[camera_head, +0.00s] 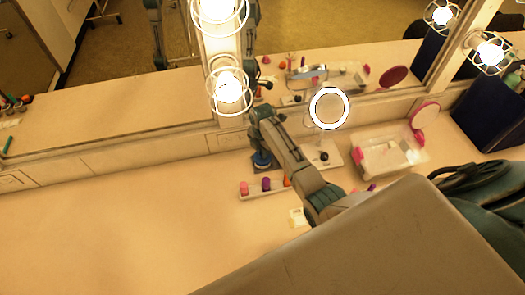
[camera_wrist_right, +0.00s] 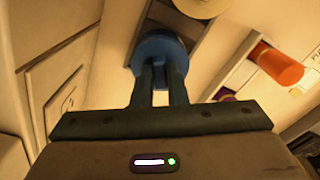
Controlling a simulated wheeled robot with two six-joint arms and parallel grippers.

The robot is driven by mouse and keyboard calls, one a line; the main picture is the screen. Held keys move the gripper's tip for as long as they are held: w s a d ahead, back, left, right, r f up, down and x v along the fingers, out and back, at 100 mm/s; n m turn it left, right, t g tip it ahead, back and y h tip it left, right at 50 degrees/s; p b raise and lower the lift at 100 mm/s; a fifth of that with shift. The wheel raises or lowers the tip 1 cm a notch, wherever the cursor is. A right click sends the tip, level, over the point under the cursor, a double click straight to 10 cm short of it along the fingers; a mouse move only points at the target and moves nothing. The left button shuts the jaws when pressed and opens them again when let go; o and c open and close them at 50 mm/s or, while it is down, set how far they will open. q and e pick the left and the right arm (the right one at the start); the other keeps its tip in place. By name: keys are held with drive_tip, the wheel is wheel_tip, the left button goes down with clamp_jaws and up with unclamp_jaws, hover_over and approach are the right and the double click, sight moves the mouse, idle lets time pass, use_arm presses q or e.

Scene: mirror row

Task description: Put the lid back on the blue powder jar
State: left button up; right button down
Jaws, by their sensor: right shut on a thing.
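My right gripper (camera_head: 261,149) reaches down at the back of the counter, near the mirror's foot. In the right wrist view its two fingers (camera_wrist_right: 160,82) are shut on a round blue lid (camera_wrist_right: 158,46). The lid also shows small and blue in the head view (camera_head: 262,160), low over a dark patch on the counter. The jar's body cannot be told apart under the lid, so I cannot tell whether the lid touches it. My left gripper is not in view.
A pale holder (camera_head: 262,190) with several coloured pieces stands just in front. A lit ring mirror (camera_head: 329,108), a clear organizer (camera_head: 386,155) and a pink hand mirror (camera_head: 425,117) are to the right. Caged bulbs (camera_head: 228,90) hang near my arm. The counter's left side is clear.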

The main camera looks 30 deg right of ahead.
idle(0.4)
drive_tip(key=c, duration=0.9)
unclamp_jaws()
drive_tip(key=shift+r, duration=3.45)
clamp_jaws()
